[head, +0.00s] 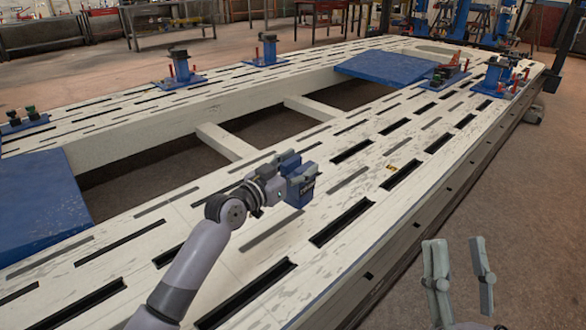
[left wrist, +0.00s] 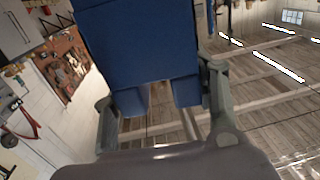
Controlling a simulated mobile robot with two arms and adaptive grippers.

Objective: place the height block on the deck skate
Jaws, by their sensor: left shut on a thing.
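A blue block, which I take for the height block (head: 301,190), is in my left gripper (head: 294,175). It is held above the pale slotted bench deck, near its middle. In the left wrist view, the blue block (left wrist: 140,50) fills the space between the two fingers, with two legs at its lower end. My right gripper (head: 458,262) is open and empty at the lower right, beyond the bench's side edge. I cannot tell for sure which thing is the deck skate; a low blue piece with a red part (head: 447,72) sits on the far right deck.
The slotted bench (head: 215,262) has large openings in its middle. Blue clamp stands (head: 180,72), (head: 266,50), (head: 497,78) rise from the deck. Blue plates (head: 388,66), (head: 40,205) lie across it. A small blue-based piece (head: 24,122) is at far left. The near deck is clear.

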